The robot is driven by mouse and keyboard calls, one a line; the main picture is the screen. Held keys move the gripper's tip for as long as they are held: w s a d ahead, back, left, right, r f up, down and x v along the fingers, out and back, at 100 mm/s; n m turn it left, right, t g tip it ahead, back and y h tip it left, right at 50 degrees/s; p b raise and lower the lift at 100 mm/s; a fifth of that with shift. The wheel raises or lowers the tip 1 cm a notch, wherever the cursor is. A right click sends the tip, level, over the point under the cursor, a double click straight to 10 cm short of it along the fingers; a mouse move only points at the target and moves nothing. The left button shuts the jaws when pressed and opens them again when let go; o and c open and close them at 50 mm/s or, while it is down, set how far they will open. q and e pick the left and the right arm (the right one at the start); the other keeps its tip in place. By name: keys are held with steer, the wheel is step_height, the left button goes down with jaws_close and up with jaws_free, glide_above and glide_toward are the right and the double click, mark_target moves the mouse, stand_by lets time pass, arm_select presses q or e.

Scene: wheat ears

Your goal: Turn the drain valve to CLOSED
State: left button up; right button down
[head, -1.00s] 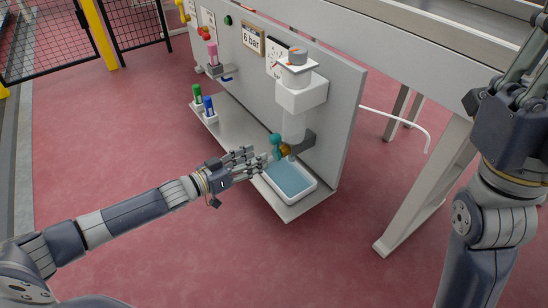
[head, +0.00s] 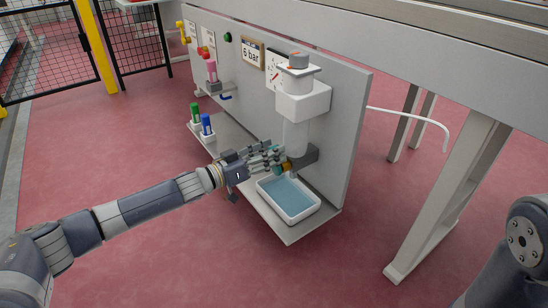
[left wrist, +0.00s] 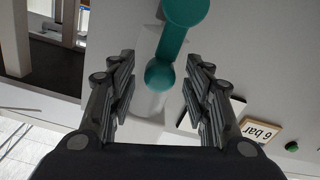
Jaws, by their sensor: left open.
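The drain valve's teal handle (left wrist: 172,48) shows in the left wrist view as a lever with rounded ends. My left gripper (left wrist: 161,66) is open, with its fingers on either side of the handle's lower end; I cannot tell whether they touch it. In the head view the left gripper (head: 276,156) reaches in from the left and hides most of the handle. The brass valve body (head: 287,167) shows just beyond the fingertips, below the clear bowl (head: 294,135) of the white filter unit (head: 303,101). My right gripper is out of view.
A white tray (head: 315,209) with blue liquid stands below the valve on a grey shelf (head: 262,214). Green (head: 195,112) and blue (head: 207,125) bottles stand at left. A "6 bar" sign (head: 251,53) hangs on the upright panel (head: 346,130). A table leg (head: 440,205) stands at right.

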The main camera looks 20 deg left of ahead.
arm_select(q)
steer(key=shift+x, duration=0.8)
jaws_close()
steer(key=shift+s+d, duration=0.1)
steer(key=shift+s, duration=0.05)
